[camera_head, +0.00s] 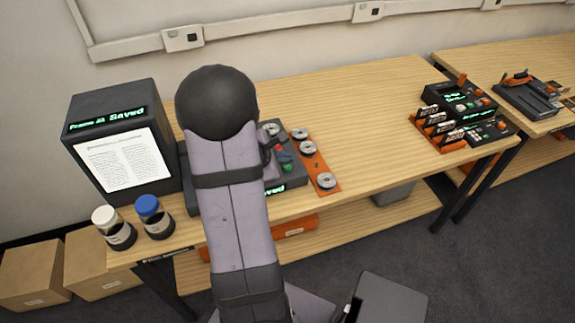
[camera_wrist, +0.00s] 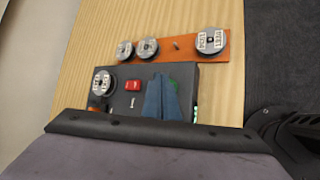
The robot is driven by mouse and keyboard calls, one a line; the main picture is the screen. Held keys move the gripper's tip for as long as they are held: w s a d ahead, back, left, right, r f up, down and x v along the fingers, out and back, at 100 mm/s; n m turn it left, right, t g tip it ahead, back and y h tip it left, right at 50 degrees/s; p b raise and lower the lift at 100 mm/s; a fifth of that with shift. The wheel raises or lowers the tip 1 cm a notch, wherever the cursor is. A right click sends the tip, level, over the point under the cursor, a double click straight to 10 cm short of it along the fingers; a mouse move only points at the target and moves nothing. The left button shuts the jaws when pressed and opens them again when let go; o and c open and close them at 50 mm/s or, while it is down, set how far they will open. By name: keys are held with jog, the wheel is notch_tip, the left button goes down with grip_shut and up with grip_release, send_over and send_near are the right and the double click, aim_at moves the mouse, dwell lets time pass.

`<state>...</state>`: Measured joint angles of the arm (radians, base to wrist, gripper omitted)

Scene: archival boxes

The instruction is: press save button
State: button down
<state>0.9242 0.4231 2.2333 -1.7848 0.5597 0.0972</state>
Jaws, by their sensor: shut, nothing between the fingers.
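A dark microfilm-like device (camera_head: 193,192) stands on the bench, largely hidden behind my arm in the head view. A red button (camera_head: 284,157) and a green button (camera_head: 277,149) show on its top, and its small front display (camera_head: 276,190) reads "Saved". In the wrist view the red button (camera_wrist: 132,85) lies left of my gripper (camera_wrist: 158,82). The green button (camera_wrist: 174,85) is partly hidden behind the blue fingers. The fingers are shut and empty, over the device top beside the green button. I cannot tell whether they touch it, nor read any button label.
A monitor (camera_head: 112,112) at left reads "Frame 21 Saved" above a page. Two jars (camera_head: 155,217) stand before it. An orange rack (camera_head: 313,165) with several grey reels lies right of the device. Another orange rack (camera_head: 440,140) stands far right. The mid-bench (camera_head: 370,115) is clear.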

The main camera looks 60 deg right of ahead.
aim_at(285, 169)
jog(key=shift+r, duration=0.1)
jog(key=shift+r+p, duration=1.9)
jog(key=shift+r, duration=0.55)
dwell(0.8)
jog(key=s+a+f+m+g+y, duration=0.25)
jog(key=s+a+m, duration=0.2)
jog(key=a, duration=0.35)
jog(key=s+a+f+m+g+y, duration=0.1)
jog(key=s+a+f+m+y, duration=0.25)
jog(key=a+m, duration=0.35)
jog(key=w+a+r+n+t+y, duration=0.1)
jog(key=w+a, duration=0.3)
jog(key=a, duration=0.5)
jog(key=w+a+r+n+t+y, duration=0.1)
jog(key=w+a, duration=0.4)
jog(key=a, duration=0.5)
jog(key=w+a+r+n+t+y, duration=0.1)
jog(key=w+a+r+n+t, duration=0.1)
jog(key=a, duration=0.7)
jog(key=shift+w+a+r+t, duration=0.45)
jog(key=shift+w+r, duration=0.5)
jog(key=shift+w, duration=0.2)
